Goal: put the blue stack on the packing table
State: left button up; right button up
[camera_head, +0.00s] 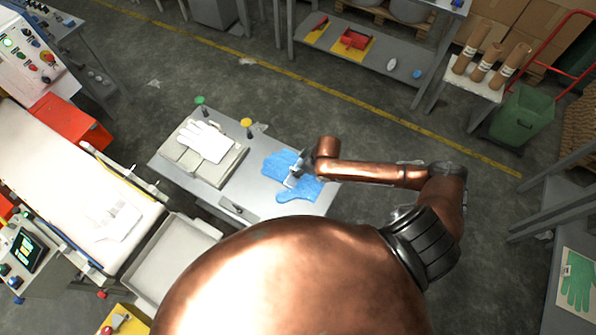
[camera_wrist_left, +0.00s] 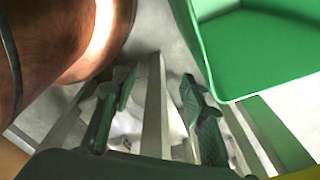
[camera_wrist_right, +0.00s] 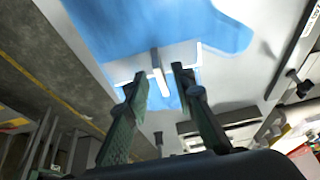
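The blue stack (camera_head: 281,163) is a flat pile of blue gloves on the right part of a small grey table (camera_head: 250,195). In the right wrist view the blue stack (camera_wrist_right: 150,22) has a white clip-like piece with an upright tab (camera_wrist_right: 158,75) at its edge. My right gripper (camera_head: 296,174) is over the stack; its fingertips (camera_wrist_right: 164,80) stand apart on either side of the tab, with gaps visible. My left gripper (camera_wrist_left: 158,92) is open and empty, and outside the head view. I cannot tell which table is the packing table.
A white glove stack (camera_head: 205,140) lies on a grey block left of the blue stack. Green and yellow knobs (camera_head: 247,122) stand at the table's back edge. A table at far right bears a green glove picture (camera_head: 577,283). A green bin (camera_wrist_left: 260,45) is near my left gripper.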

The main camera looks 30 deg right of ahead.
jog(key=v, duration=0.9)
jog(key=shift+s+r+p, duration=0.1)
jog(key=shift+r+p, duration=0.15)
jog(key=shift+p, duration=0.05)
